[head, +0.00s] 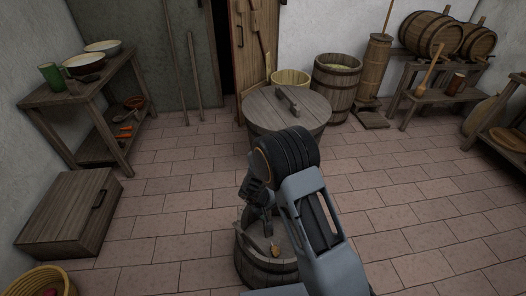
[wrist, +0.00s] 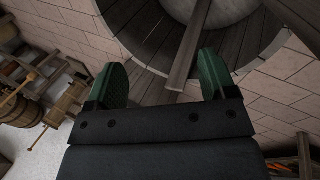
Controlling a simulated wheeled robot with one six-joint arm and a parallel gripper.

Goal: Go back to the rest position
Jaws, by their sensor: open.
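My gripper (wrist: 160,78) is open, with its two green fingertips wide apart and nothing between them in the wrist view. In the head view my gripper (head: 250,218) hangs in the middle, in front of the large round wooden lid (head: 265,112) and above a small barrel (head: 268,268); my arm hides part of this. In the wrist view a round wooden vessel with a pale round middle (wrist: 225,12) and a wooden bar (wrist: 190,50) lies beyond the fingertips. The bar shows between the fingers; I cannot tell how near it is.
A yellow basket (head: 40,282) is at front left. A tub (head: 336,85) and barrels on a rack (head: 425,32) stand at back right. Tiled floor (head: 170,200) is clear on both sides.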

